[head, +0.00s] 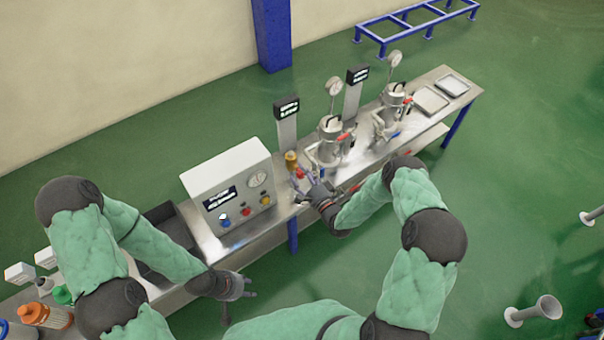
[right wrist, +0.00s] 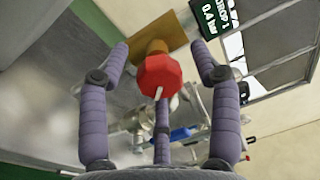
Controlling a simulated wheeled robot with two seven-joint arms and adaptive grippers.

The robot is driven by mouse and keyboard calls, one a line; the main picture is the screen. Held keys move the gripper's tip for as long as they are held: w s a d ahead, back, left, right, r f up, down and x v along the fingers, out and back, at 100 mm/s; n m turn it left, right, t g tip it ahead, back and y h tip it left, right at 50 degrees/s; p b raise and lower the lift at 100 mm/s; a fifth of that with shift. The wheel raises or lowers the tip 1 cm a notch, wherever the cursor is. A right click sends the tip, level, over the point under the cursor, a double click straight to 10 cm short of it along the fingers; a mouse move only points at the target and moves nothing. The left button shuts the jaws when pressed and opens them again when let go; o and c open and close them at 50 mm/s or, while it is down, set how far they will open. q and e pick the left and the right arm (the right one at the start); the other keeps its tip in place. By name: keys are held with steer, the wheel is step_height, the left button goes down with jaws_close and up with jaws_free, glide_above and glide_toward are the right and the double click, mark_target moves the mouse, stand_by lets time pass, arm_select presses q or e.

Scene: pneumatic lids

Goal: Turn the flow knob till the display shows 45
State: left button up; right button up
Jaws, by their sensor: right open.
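A red faceted knob (right wrist: 160,76) with a white pointer mark sits on a brass fitting (right wrist: 152,47) in the right wrist view. In the head view the red knob (head: 299,173) is partly hidden by my right gripper (head: 308,183). My right gripper (right wrist: 160,70) is open, with its fingers around the knob and visible gaps on both sides. A dark display (right wrist: 215,16) at the top reads "DROP 1" and about 0.4 bar, cut by the frame edge. In the head view a post display (head: 287,107) stands behind the fitting, its text too small. My left gripper (head: 240,289) hangs in front of the bench.
A white control box (head: 232,180) with a screen, a gauge and coloured knobs stands left of my right gripper. Steel vessels with gauges (head: 330,140) (head: 391,108) stand to the right. Trays (head: 430,100) lie at the bench's far end. Bottles (head: 45,315) stand at lower left.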

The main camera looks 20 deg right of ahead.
steer(key=v, duration=1.1)
steer(key=shift+s+d, duration=0.15)
steer(key=shift+s, duration=0.1)
steer(key=s+a+f+n+g+h+p, duration=0.1)
steer(key=s+a+f+n+g, duration=0.2)
steer(key=a+f+n+g, duration=0.4)
steer(key=s+a+n+g, duration=0.2)
steer(key=s+g, duration=0.3)
steer(key=s, duration=0.3)
steer(key=s+a+n+g+p, duration=0.1)
steer(key=s+a+n+g, duration=0.1)
steer(key=s+g, duration=0.3)
steer(key=s+n, duration=0.1)
steer(key=s, duration=0.3)
steer(key=shift+r, duration=0.3)
